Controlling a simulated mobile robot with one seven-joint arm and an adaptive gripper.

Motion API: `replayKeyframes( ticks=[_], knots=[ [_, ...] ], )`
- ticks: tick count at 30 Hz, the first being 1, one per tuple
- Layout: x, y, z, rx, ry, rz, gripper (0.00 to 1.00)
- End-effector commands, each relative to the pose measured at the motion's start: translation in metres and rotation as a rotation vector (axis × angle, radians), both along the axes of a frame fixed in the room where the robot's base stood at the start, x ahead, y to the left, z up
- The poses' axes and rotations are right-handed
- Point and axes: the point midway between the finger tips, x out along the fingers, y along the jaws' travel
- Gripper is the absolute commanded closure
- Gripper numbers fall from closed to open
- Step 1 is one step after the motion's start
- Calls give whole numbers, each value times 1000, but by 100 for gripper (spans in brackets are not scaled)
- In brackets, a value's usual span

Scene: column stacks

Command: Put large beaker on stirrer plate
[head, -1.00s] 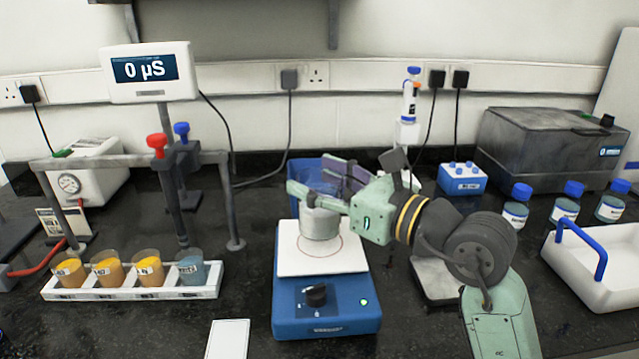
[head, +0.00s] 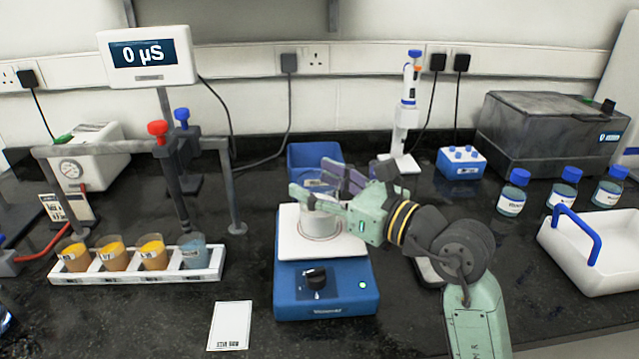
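The large beaker (head: 319,224) is a clear glass vessel, upright over the white top (head: 345,246) of the blue stirrer plate (head: 327,296). Its base appears to rest on the white top, near the marked ring. My gripper (head: 318,198) reaches in from the right, with its pale green fingers around the upper part of the beaker. It looks shut on the beaker; the fingers hide the rim and part of the wall.
A rack (head: 130,276) with several filled small beakers stands at left under a probe stand (head: 232,190). A blue bin (head: 313,156) and a pipette stand (head: 404,140) are behind. Bottles (head: 512,194) and a white tray (head: 590,250) are at right. A card (head: 230,325) lies in front.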

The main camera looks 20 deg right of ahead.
Motion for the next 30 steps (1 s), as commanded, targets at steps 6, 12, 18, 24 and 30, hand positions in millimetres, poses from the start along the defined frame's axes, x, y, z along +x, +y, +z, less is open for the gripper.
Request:
replayKeyframes(
  ticks=[6,12,18,24,30],
  knots=[
    [0,0,0,0,1,0,30],
    [0,0,0,0,1,0,24],
    [0,0,1,0,0,0,24],
    [-11,-8,-1,-1,0,-4,24],
    [-49,-29,-3,-2,-1,-6,24]
  ],
)
